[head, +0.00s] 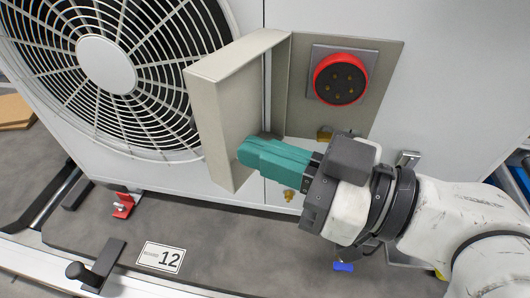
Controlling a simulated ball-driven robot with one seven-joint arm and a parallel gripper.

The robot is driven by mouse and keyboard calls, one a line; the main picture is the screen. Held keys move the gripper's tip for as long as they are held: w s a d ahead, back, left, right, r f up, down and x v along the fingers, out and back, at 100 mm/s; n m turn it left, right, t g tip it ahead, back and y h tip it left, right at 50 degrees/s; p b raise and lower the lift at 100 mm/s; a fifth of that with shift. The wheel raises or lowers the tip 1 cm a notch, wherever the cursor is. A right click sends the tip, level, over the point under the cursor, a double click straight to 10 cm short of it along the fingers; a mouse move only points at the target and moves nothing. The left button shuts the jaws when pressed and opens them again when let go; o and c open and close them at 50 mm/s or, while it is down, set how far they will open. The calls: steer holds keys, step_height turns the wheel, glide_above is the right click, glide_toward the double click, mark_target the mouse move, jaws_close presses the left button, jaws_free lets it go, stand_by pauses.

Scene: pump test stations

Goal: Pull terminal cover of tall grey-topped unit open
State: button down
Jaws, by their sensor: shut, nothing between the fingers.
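The terminal cover (226,112) is a beige box-shaped lid, swung out to the left from its beige backing plate (384,75) on the white unit (455,60). A red round socket (340,79) with several pins shows on the plate. My gripper (245,153), with teal fingers, is shut and empty. It comes in from the right, and its tips are at the inner face of the open cover, near its lower part. I cannot tell whether they touch it. The unit's top is out of view.
A large fan grille (107,65) fills the left of the unit. A sign marked 12 (161,257) lies on the grey base below. Brass fittings (289,195) and a red clamp (124,205) sit low on the unit. A black-knobbed lever (88,272) stands at lower left.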

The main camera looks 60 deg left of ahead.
steer(key=s+v, duration=0.1)
steer(key=v, duration=0.8)
steer(key=shift+d, duration=0.35)
